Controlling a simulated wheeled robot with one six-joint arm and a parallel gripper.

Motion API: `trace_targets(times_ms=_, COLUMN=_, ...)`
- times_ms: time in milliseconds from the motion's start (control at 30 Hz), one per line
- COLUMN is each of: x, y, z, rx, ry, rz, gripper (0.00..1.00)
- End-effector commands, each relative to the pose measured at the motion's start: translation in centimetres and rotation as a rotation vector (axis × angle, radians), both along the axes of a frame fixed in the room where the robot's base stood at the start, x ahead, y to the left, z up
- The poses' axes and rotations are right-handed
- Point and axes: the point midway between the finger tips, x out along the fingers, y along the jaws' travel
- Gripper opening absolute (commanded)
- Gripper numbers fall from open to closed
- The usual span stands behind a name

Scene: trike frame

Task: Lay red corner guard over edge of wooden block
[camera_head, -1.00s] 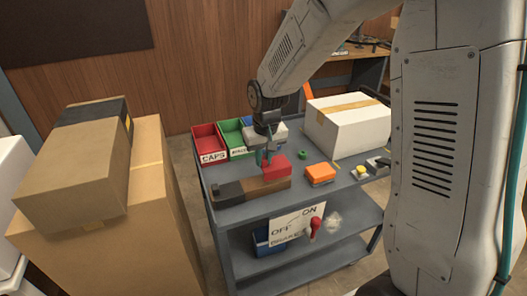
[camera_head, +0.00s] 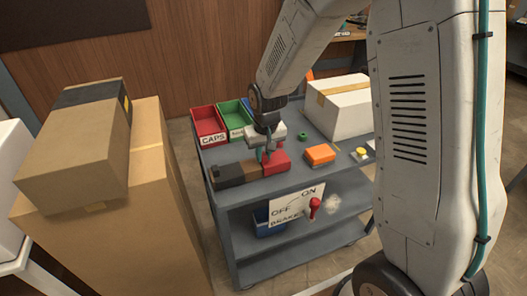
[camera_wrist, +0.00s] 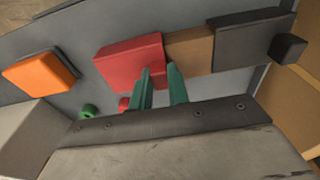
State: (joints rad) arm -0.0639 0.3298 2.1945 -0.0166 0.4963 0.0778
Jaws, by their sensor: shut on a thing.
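The wooden block (camera_head: 253,168) lies on the grey cart top, with a dark section (camera_head: 226,176) at its left end. The red corner guard (camera_head: 277,162) sits over the block's right end in the head view. In the wrist view the guard (camera_wrist: 130,62) adjoins the bare wood (camera_wrist: 190,52), with the dark section (camera_wrist: 245,40) beyond. My gripper (camera_wrist: 160,82) is shut on the guard, its green fingers at the guard's near side and close to the wood. The fingers' contact and the guard's underside are hidden.
An orange block (camera_head: 320,154) and a green ring (camera_head: 303,137) lie right of the guard. Red (camera_head: 207,124) and green bins (camera_head: 233,117) and a white box (camera_head: 338,107) stand behind. Cardboard boxes (camera_head: 72,150) stand left of the cart. A small red piece (camera_wrist: 123,103) shows near my fingers.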

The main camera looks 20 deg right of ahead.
Motion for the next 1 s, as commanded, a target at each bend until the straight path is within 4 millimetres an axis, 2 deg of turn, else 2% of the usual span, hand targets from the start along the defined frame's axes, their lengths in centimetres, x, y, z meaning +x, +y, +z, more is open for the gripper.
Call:
trace_targets(times_ms=167, x=0.0, y=0.0, z=0.0, rx=0.000, ry=0.000, rz=0.000, gripper=0.00)
trace_targets(times_ms=200, x=0.0, y=0.0, z=0.0, rx=0.000, ry=0.000, rz=0.000, gripper=0.25)
trace_targets(times_ms=267, x=0.0, y=0.0, z=0.0, rx=0.000, ry=0.000, rz=0.000, gripper=0.42)
trace_targets(times_ms=533, x=0.0, y=0.0, z=0.0, rx=0.000, ry=0.000, rz=0.000, gripper=0.43)
trace_targets(times_ms=633, x=0.0, y=0.0, z=0.6, rx=0.000, ry=-0.001, rz=0.000, gripper=0.43)
trace_targets(times_ms=1000, x=-0.7, y=0.0, z=6.5, rx=0.000, ry=-0.003, rz=0.000, gripper=0.43)
